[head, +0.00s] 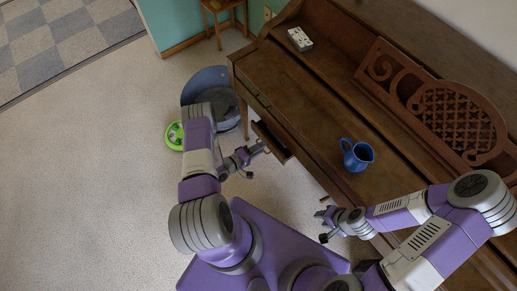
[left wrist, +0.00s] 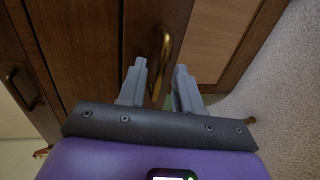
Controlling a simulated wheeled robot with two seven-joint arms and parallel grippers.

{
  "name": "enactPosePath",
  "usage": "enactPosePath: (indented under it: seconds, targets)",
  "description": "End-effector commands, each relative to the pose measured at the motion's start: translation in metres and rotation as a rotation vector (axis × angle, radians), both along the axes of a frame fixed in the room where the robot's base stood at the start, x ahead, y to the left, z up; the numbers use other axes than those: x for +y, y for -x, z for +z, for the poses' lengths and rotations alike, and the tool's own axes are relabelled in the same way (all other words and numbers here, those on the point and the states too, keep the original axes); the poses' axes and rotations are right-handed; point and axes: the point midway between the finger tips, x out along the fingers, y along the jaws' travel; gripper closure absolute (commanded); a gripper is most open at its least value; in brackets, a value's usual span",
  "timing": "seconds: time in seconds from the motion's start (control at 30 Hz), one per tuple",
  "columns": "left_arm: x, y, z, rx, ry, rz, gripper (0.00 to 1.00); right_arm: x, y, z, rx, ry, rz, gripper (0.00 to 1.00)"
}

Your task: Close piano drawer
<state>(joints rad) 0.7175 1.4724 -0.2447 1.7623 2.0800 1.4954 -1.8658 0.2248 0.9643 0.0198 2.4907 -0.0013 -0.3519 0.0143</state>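The brown wooden piano (head: 300,100) fills the upper right of the head view. Its small drawer (head: 272,141) sticks out from the front edge, pulled open. My left gripper (head: 247,155) is just in front of the drawer. In the left wrist view, my left gripper (left wrist: 160,85) has its fingers apart, with a curved brass handle (left wrist: 164,52) between or just beyond the fingertips. I cannot tell whether they touch it. My right gripper (head: 325,225) is open and empty beside the piano's front edge, lower in the picture.
A blue pitcher (head: 357,155) and a small white object (head: 300,39) stand on the piano. A round blue-grey chair (head: 211,92) and a green round item (head: 174,136) are left of the drawer. A wooden stool (head: 223,14) stands behind. Carpet at left is clear.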

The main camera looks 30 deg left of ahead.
Motion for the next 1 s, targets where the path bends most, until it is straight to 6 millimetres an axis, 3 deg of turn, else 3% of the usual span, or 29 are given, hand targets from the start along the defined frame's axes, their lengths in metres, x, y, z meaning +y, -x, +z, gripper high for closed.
enactPosePath:
  seconds: [0.03,0.23,1.0]
  targets:
    - [0.0000,0.0001,0.0000,0.000,0.000,0.000,0.71,0.0000,0.0000,0.0000,0.000,0.000,0.000,0.65]
    - [0.0001,0.0003,0.0001,0.000,0.000,0.000,1.00,0.0000,0.0000,0.0000,0.000,0.000,0.000,0.65]
    - [0.0003,0.0004,0.0000,0.000,0.000,0.000,1.00,0.0000,0.0000,0.0000,0.000,0.000,0.000,0.65]
